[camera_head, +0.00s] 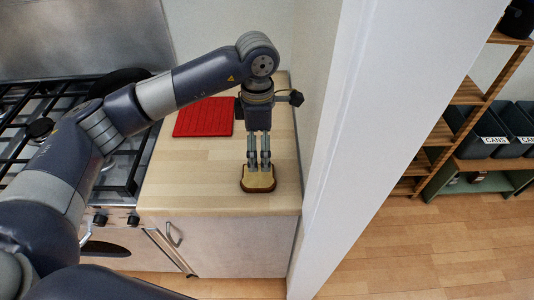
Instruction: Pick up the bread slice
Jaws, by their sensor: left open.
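The bread slice (257,181) lies flat on the wooden counter, close to its front edge. It has a pale top and a dark brown crust. My left gripper (259,167) points down over it. Its two fingers are a small distance apart, with the tips at the far part of the slice. I cannot tell whether the tips touch the bread. My right gripper is not in view.
A red ribbed mat (204,117) lies on the counter (200,180) behind and left of the bread. The gas range (125,165) is on the left. A white wall (365,120) closes the counter's right side. The counter left of the bread is clear.

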